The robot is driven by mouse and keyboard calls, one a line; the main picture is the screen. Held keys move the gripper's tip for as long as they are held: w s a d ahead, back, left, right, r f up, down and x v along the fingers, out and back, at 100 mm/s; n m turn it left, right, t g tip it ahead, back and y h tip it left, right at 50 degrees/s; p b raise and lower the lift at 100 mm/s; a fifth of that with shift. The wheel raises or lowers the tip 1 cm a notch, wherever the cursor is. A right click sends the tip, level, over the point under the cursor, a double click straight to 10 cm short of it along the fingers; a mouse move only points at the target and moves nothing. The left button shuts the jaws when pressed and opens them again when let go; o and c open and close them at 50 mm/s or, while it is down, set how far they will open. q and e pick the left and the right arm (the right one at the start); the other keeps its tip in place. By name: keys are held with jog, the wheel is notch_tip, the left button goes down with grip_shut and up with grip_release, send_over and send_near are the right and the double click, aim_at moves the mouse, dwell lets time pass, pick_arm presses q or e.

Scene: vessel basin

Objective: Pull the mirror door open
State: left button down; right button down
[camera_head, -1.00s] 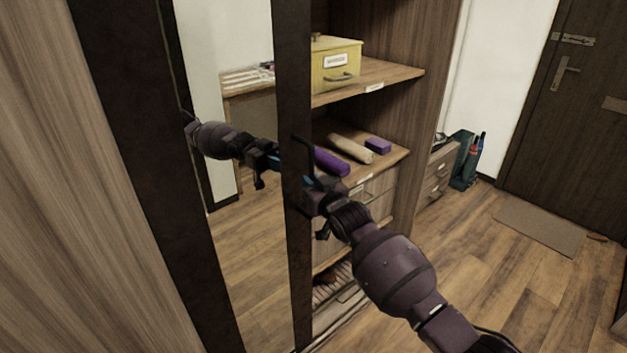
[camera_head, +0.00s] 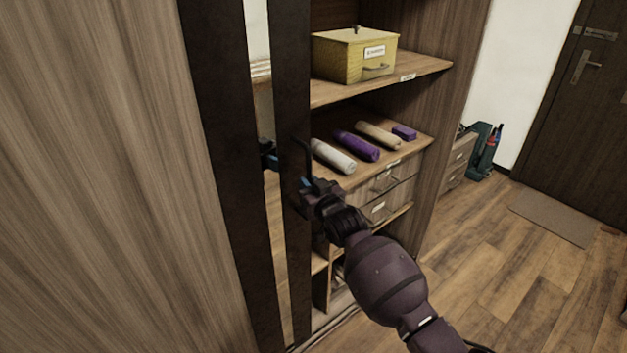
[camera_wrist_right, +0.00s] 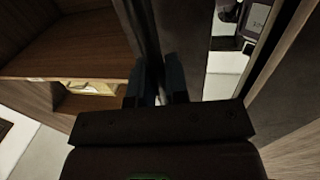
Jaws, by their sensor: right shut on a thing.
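The mirror door stands in the wardrobe front as a narrow mirror strip between dark uprights, its right-hand frame (camera_head: 293,80) beside the open shelves. A thin dark handle (camera_head: 304,150) sticks out from that frame. My right gripper (camera_head: 306,184) is shut on the handle at its lower part; the exact contact is partly hidden by the fingers. In the right wrist view the two fingers (camera_wrist_right: 156,82) close around a dark upright piece, with the mirror (camera_wrist_right: 222,75) to the right. A small reflection of my gripper shows in the mirror. My left gripper is not in view.
Shelves right of the door hold a yellow box (camera_head: 352,58), a white roll (camera_head: 333,157), a purple roll (camera_head: 357,146) and a beige roll (camera_head: 378,135). Drawers (camera_head: 390,182) sit below. The wooden floor (camera_head: 500,265) at right is clear up to the doormat (camera_head: 553,217).

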jog(key=shift+s+a+r, duration=0.1)
jog(key=shift+s+a, duration=0.35)
jog(key=shift+a, duration=0.15)
jog(key=c, duration=1.1)
grip_release()
jog(key=shift+c, duration=0.2)
jog(key=v, duration=1)
jog(key=shift+s, duration=0.4)
jog(key=shift+d, duration=0.1)
